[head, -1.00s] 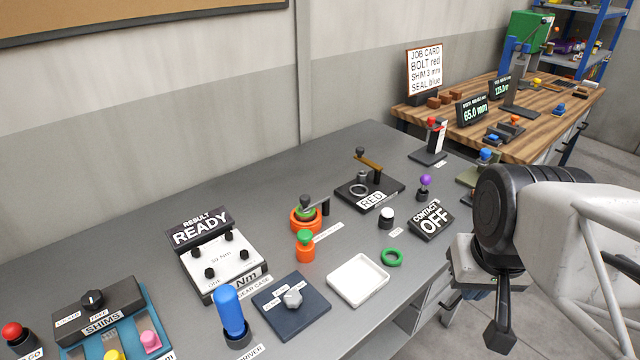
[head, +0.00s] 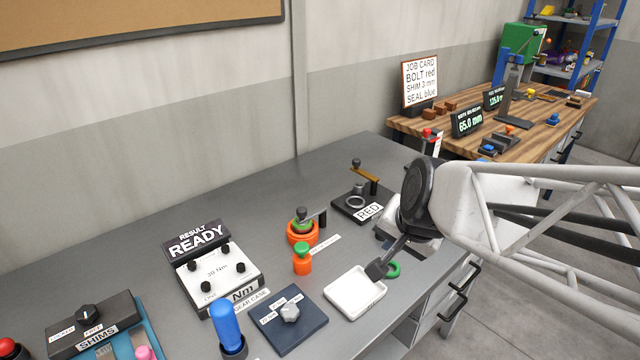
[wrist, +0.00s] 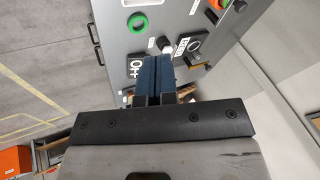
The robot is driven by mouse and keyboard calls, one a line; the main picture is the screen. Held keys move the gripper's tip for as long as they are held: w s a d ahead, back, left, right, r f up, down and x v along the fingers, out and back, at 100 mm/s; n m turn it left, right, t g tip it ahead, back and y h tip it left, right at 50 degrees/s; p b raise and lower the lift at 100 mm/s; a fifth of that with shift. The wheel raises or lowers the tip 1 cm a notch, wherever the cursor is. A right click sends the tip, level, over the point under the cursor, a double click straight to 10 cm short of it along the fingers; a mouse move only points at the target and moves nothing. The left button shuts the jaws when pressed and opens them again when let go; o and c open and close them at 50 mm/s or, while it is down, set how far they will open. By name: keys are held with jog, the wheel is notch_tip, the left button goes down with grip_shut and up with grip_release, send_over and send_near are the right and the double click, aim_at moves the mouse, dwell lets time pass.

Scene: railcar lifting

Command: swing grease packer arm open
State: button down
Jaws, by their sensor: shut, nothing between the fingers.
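Two fixtures on the grey bench carry a swinging arm, and no readable label says which is the grease packer. One is an orange round fixture (head: 303,233) with a green ring and a grey arm with a black knob lying across it. The other is a dark base marked RED (head: 347,207) with a metal ring and a brass arm (head: 365,173) with a dark knob, swung to the back. My gripper (wrist: 158,72) is shut and empty in the wrist view, over the bench near the OFF sign (wrist: 136,68).
An orange and green piece (head: 302,260), a white tray (head: 355,292) and a green ring (head: 393,269) are near the bench's front. The READY tester (head: 215,270) stands left. A wooden bench (head: 545,140) with displays is behind right. The grey bench's back strip is clear.

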jog(key=w+a+f+m+t+y, duration=0.1)
jog(key=w+a+f+m, duration=0.2)
jog(key=w+a, duration=0.3)
jog(key=w+a+f+m+t, duration=0.2)
jog(key=w+a+f+m, duration=0.2)
jog(key=w+a, duration=0.2)
jog(key=shift+w+a+m+y, duration=0.15)
jog(key=shift+a+m+y, duration=0.15)
jog(key=shift+a+y, duration=0.15)
jog(key=shift+w+a+f, duration=0.1)
jog(key=shift+w+f, duration=0.05)
send_near(303, 218)
jog(key=shift+x, duration=2.85)
